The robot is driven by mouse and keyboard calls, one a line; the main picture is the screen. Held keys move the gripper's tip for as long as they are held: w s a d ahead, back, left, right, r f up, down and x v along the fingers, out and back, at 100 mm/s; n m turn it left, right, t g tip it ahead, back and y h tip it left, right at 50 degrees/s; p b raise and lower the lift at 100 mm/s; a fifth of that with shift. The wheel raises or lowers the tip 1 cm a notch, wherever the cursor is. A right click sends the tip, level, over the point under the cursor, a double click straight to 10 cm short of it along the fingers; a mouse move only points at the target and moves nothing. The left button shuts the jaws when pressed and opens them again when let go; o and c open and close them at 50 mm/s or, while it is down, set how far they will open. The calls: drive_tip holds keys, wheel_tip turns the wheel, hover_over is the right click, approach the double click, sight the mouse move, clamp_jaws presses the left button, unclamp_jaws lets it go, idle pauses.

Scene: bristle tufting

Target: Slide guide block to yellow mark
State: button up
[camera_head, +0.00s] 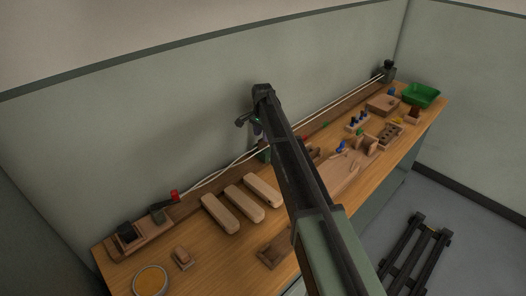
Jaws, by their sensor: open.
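A long wooden bench (250,215) runs along the wall. I cannot tell for sure which piece is the guide block. Small wooden blocks (371,144) stand on the right half, and a small wooden piece (182,258) lies at the front left. A small yellow patch (397,121) shows near the right end; I cannot tell if it is the yellow mark. My arm crosses the middle of the picture. My gripper (257,131) hangs below the arm's far end, above the back of the bench, small and partly hidden. It is open, with nothing visible in it.
Several pale wooden brush bodies (245,203) lie left of my arm. A round dish (151,280) with amber content stands at the front left. A wooden fixture with black parts (128,237) is at the left end. A green bin (421,95) stands at the right end. Pale cords run along the back.

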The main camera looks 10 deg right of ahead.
sight(263, 147)
wheel_tip(263, 147, down, 4)
drive_tip(key=shift+f+b, duration=0.2)
drive_tip(key=shift+b, duration=1)
drive_tip(key=shift+r, duration=0.1)
drive_tip(key=shift+r, duration=0.1)
clamp_jaws()
